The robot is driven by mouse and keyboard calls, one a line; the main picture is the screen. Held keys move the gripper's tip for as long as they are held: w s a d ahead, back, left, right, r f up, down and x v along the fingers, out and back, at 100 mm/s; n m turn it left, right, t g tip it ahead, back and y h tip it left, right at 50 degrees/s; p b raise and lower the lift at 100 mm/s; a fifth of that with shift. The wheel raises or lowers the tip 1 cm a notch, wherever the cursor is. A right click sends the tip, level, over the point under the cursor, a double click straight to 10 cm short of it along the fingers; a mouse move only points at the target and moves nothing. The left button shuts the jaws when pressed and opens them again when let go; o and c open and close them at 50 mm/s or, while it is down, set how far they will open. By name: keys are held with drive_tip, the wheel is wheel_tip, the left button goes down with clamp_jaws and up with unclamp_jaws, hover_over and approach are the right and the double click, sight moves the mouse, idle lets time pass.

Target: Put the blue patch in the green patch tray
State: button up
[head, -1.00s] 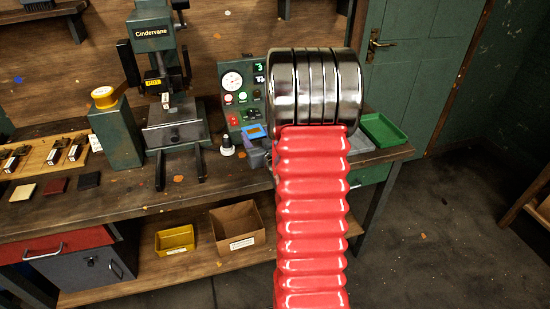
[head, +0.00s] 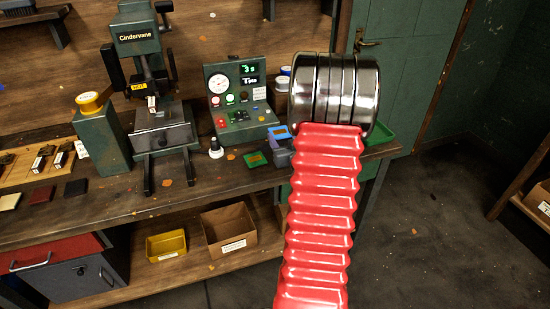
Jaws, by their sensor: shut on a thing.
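The blue patch (head: 278,132), with an orange mark, shows just left of my chrome wrist rings. My gripper (head: 281,143) is mostly hidden behind my arm; its visible grey-blue part is at the patch, shut on it, above the right part of the bench. The green tray (head: 381,134) stands at the bench's right end, to the right of my gripper and partly covered by the wrist rings. A green patch (head: 255,159) with an orange mark lies on the bench, left of my gripper.
A control box (head: 234,95) with a gauge and a press (head: 146,90) marked HOT stand on the bench (head: 190,195). A small stamp-like tool (head: 216,148) stands before the box. My red arm hides the bench's right part. A yellow bin (head: 166,245) and cardboard box (head: 230,231) sit below.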

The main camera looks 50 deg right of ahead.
drive_tip(key=shift+f, duration=2.3)
drive_tip(key=shift+f, duration=2.05)
drive_tip(key=shift+f, duration=0.1)
drive_tip(key=o, duration=0.9)
drive_tip(key=v, duration=1.2)
